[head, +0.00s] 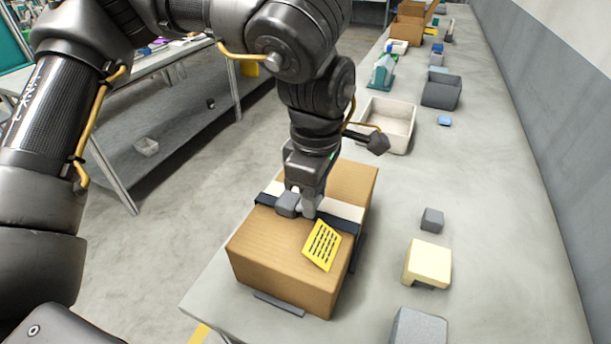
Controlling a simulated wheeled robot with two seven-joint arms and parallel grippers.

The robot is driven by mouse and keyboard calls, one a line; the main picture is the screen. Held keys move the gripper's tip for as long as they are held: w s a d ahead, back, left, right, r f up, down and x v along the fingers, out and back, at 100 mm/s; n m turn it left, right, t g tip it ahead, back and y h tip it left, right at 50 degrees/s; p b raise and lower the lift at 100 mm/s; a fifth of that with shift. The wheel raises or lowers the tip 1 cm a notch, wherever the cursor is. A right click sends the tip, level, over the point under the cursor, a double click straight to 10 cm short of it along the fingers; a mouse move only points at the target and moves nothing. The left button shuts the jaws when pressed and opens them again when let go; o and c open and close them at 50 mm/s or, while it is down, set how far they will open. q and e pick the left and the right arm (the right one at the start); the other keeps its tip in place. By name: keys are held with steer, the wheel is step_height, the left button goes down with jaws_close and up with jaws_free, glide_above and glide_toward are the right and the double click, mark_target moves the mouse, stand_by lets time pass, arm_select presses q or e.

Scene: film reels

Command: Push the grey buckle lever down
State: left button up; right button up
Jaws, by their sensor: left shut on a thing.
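A brown cardboard box (285,262) sits on the near end of the grey table, with a dark strap (343,225) across its top. The grey buckle lever (287,205) is on the strap at the box's top. My left gripper (305,205) reaches down from above and is shut on the lever. The gripper hides part of the buckle, so the lever's exact angle is hard to tell. A yellow label (322,245) with dark print lies on the box just in front of the gripper. My right gripper is out of view.
A cream block (427,262), a small grey block (432,219) and a larger grey block (418,328) stand right of the box. A beige bin (388,123) stands behind it. More bins and boxes line the far table. A wall runs along the right.

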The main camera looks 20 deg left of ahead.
arm_select(q)
steer(key=shift+d+f+y+p, duration=0.2)
steer(key=shift+y+p, duration=0.1)
steer(key=shift+y, duration=0.3)
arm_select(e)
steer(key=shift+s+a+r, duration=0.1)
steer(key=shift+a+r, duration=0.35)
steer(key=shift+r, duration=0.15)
arm_select(q)
steer(key=o, duration=1)
steer(key=shift+r, duration=0.15)
steer(key=r, duration=0.7)
steer(key=d+r+p, duration=0.1)
steer(key=r, duration=0.2)
steer(key=shift+r, duration=0.25)
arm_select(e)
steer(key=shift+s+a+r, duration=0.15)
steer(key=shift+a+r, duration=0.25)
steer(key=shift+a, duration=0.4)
